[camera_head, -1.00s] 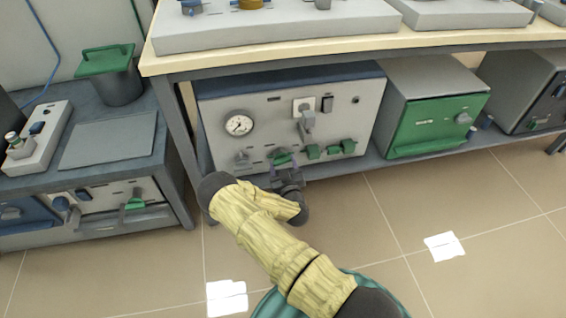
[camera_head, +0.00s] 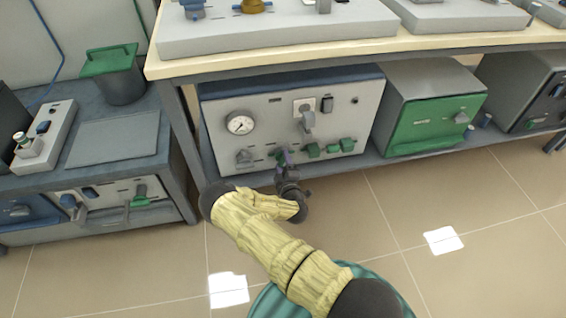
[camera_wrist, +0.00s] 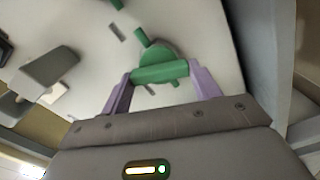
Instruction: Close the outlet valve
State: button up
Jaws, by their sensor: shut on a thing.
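A grey furnace-type unit (camera_head: 350,115) with a dial gauge (camera_head: 240,123) stands on the shelf below the bench. Along its lower front are several green handles. My gripper (camera_head: 281,157) is at the leftmost of them and partly hides it. In the wrist view my gripper (camera_wrist: 161,82) has its two purple fingers at the two ends of a green valve handle (camera_wrist: 160,73), shut on it. The handle bar lies across between the fingers, on a round green hub against the pale panel. No label tells which valve it is.
More green handles (camera_head: 330,148) sit just right of my gripper, and a grey knob (camera_head: 245,157) to its left. A green-fronted unit (camera_head: 435,122) stands to the right. The bench leg (camera_head: 185,135) is close on the left. The tiled floor (camera_head: 480,210) is open.

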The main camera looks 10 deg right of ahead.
jog(key=n, duration=0.4)
jog(key=shift+w+a, duration=0.1)
jog(key=shift+a, duration=0.1)
dwell(0.3)
jog(key=o, duration=1)
jog(key=shift+d, duration=0.1)
